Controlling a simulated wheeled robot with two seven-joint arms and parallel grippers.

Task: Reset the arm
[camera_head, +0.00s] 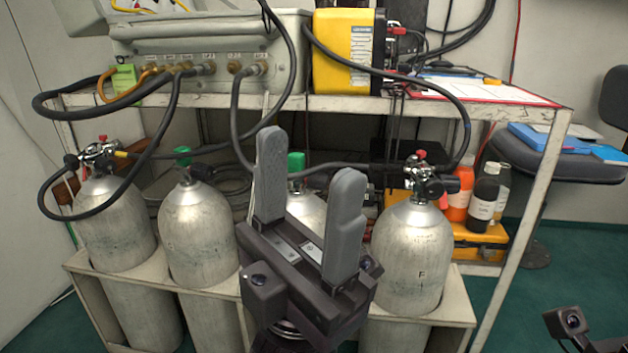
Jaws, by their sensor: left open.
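My left gripper (308,170) is in the lower middle of the head view, its two grey fingers pointing up and apart. It is open, with nothing between the fingers. It stands in front of the cylinder rack and hides much of the third cylinder (308,208). A small dark part of mine with a lens shows at the lower right corner; no right gripper fingers show.
Several grey cylinders (195,230) stand in a beige rack (440,308), with black hoses looping above. The shelf (545,115) holds a grey panel (205,65) and a yellow case (342,60). Bottles (484,195) stand right of the cylinders. Green floor (550,285) is clear at right.

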